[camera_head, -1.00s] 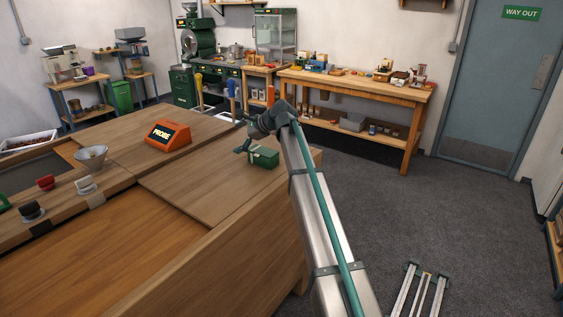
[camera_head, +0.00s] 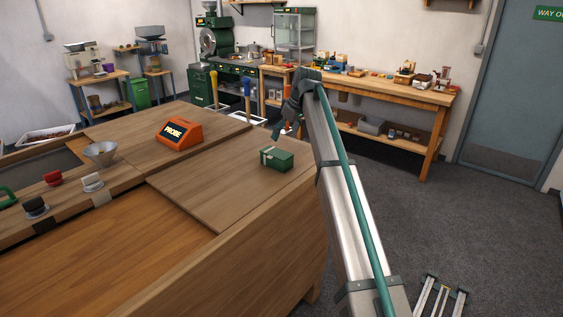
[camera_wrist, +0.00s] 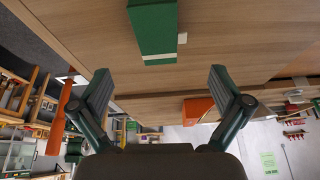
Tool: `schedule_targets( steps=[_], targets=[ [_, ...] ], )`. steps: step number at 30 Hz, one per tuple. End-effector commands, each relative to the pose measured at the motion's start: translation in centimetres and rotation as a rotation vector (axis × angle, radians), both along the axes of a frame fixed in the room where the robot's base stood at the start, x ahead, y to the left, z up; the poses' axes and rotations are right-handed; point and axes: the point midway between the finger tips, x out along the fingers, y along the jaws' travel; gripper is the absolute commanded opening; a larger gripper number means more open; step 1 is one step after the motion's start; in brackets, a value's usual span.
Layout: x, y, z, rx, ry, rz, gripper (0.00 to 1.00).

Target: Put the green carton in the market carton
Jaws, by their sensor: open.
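The green carton (camera_head: 277,159) with a pale band sits on the wooden bench top near its right edge. It also shows at the top of the wrist view (camera_wrist: 154,28), beyond my open fingers. My gripper (camera_head: 285,129) is above and to the right of the carton in the head view, apart from it. In the wrist view my gripper (camera_wrist: 159,76) is open with nothing between its fingers. I cannot make out which thing is the market carton.
An orange PROBE box (camera_head: 179,133) and a metal bowl (camera_head: 101,153) stand on the bench (camera_head: 215,190). A side table (camera_head: 415,93) with small goods stands at the back right. Bench top around the green carton is clear.

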Motion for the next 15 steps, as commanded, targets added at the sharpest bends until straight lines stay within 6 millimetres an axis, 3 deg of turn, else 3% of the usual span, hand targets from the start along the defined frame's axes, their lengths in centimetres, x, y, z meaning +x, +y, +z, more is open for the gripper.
schedule_targets(
  steps=[7, 15],
  targets=[
    [0.2, 0.4, -1.1, -0.014, -0.021, 0.065, 1.0],
    [1.0, 1.6, -4.5, -0.013, -0.019, 0.063, 1.0]
  ],
)
